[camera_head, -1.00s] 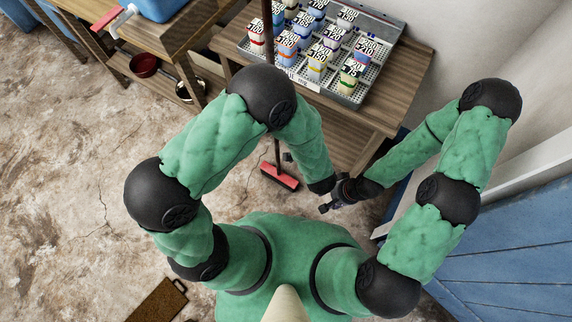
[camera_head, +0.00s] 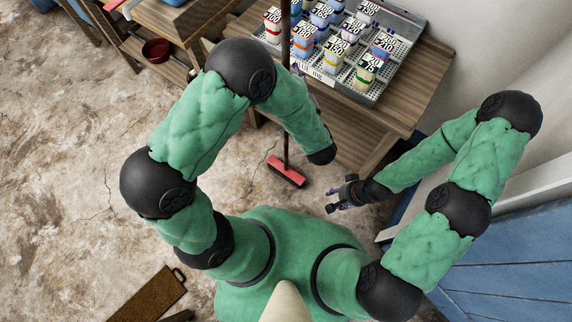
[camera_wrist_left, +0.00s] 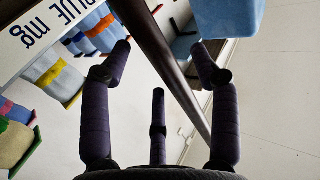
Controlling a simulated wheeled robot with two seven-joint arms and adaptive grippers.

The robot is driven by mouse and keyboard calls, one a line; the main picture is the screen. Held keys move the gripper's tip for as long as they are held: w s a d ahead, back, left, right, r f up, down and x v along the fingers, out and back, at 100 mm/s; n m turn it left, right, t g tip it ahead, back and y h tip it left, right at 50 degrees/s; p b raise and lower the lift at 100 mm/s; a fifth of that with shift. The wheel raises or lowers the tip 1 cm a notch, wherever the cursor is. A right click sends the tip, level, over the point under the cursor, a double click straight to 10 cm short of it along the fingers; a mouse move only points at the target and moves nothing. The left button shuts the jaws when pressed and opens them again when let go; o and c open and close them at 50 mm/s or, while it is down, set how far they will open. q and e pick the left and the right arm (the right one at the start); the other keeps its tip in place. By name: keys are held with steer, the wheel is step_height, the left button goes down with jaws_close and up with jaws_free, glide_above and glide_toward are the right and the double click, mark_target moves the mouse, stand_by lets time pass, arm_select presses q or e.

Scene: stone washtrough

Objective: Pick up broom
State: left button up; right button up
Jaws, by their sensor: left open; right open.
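The broom has a red head (camera_head: 286,172) standing on the floor below the table and a thin dark handle (camera_head: 286,30) rising upright past the table's front. In the left wrist view the brown handle (camera_wrist_left: 172,65) slants between the spread fingers of my left gripper (camera_wrist_left: 160,58), which is open; I cannot tell whether any finger touches it. In the head view the left hand is mostly hidden by its forearm. My right gripper (camera_head: 335,205) is open and empty, to the right of and nearer than the broom head.
A wooden table (camera_head: 405,105) carries a metal tray (camera_head: 415,35) of several labelled cartons just behind the handle. A red bowl (camera_head: 156,50) sits on a shelf at upper left. Floor on the left is open.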

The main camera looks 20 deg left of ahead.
arm_select(q)
steer(key=shift+x, duration=1.1)
jaws_close()
steer(key=shift+r, duration=0.1)
